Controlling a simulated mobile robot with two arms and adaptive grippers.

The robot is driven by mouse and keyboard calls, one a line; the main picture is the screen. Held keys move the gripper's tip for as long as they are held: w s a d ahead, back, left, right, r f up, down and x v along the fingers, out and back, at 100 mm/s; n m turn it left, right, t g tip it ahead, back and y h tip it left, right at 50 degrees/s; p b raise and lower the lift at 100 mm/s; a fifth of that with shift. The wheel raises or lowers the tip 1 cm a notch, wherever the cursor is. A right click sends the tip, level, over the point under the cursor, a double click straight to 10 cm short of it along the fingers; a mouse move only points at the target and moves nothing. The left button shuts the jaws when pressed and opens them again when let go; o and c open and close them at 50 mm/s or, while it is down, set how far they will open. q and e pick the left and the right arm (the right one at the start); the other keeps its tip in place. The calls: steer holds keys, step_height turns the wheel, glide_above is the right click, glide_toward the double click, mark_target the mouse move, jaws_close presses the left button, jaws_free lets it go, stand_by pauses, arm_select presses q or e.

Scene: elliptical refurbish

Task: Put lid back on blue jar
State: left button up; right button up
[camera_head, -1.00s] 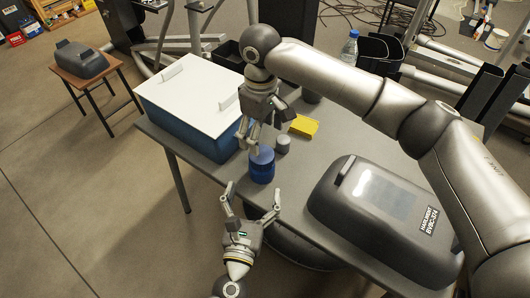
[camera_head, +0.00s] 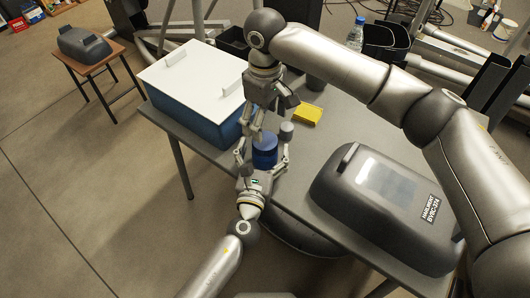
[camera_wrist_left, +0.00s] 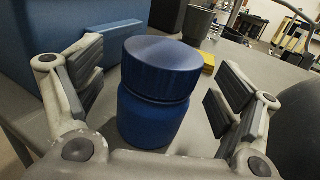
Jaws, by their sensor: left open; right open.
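The blue jar (camera_head: 264,158) stands upright near the table's front edge. In the left wrist view, the jar body (camera_wrist_left: 148,120) has a ribbed blue lid (camera_wrist_left: 160,70) sitting on its top, roughly level; I cannot tell whether it is screwed tight. My left gripper (camera_head: 263,156) is open, with one finger on each side of the jar. The wrist view shows gaps between its pads and the jar. My right gripper (camera_head: 254,133) is open above and just left of the jar in the head view, partly overlapping it.
A small grey cylinder (camera_head: 287,129) stands just behind the jar, and a yellow block (camera_head: 308,115) lies farther back. A blue box with a white top (camera_head: 190,78) is at left.

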mark_target(265, 140)
arm_select(q)
steer(key=shift+w+d, duration=0.1)
steer(key=shift+w, duration=0.6)
steer(key=shift+c, duration=0.3)
steer(key=c, duration=1.9)
jaws_close()
arm_select(e)
steer(key=n, duration=0.4)
steer(key=shift+n, duration=0.3)
step_height(265, 140, down, 8)
steer(key=shift+f, duration=0.1)
